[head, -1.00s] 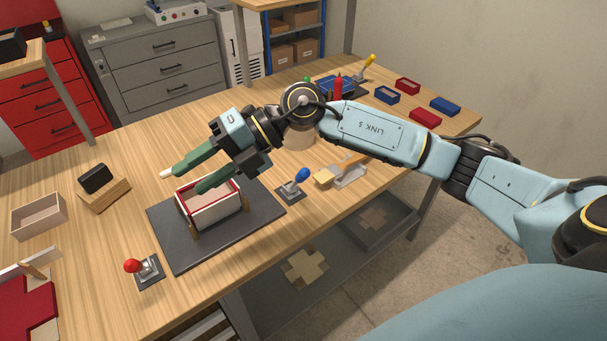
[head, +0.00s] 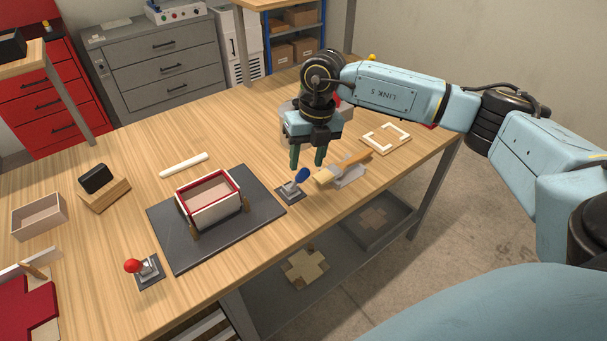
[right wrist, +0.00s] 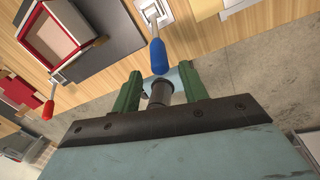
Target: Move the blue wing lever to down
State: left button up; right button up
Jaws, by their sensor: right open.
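The blue-knobbed lever (head: 301,176) stands on a small dark base (head: 290,193) right of the box former, its knob tilted up and to the right. My right gripper (head: 307,165) is open and empty, pointing down, with its green fingers just above and behind the blue knob. In the right wrist view the blue knob (right wrist: 157,56) shows ahead of the open fingers (right wrist: 160,82), apart from them. A red-trimmed white box (head: 209,200) sits in the former on a dark plate (head: 190,249). My left gripper is not in view.
A red-knobbed lever (head: 133,266) stands at the front left. A brush (head: 347,166) on a grey holder lies close to the right of the blue lever. A white stick (head: 184,165) lies behind the box. An open wooden tray (head: 38,216) is far left.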

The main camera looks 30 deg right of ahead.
aim_at(303, 176)
jog(key=shift+w+a+f, duration=0.1)
jog(key=shift+a+f, duration=0.15)
jog(key=shift+f, duration=1.1)
jog(key=shift+a+f, duration=0.2)
jog(key=shift+f, duration=1.15)
grip_shut()
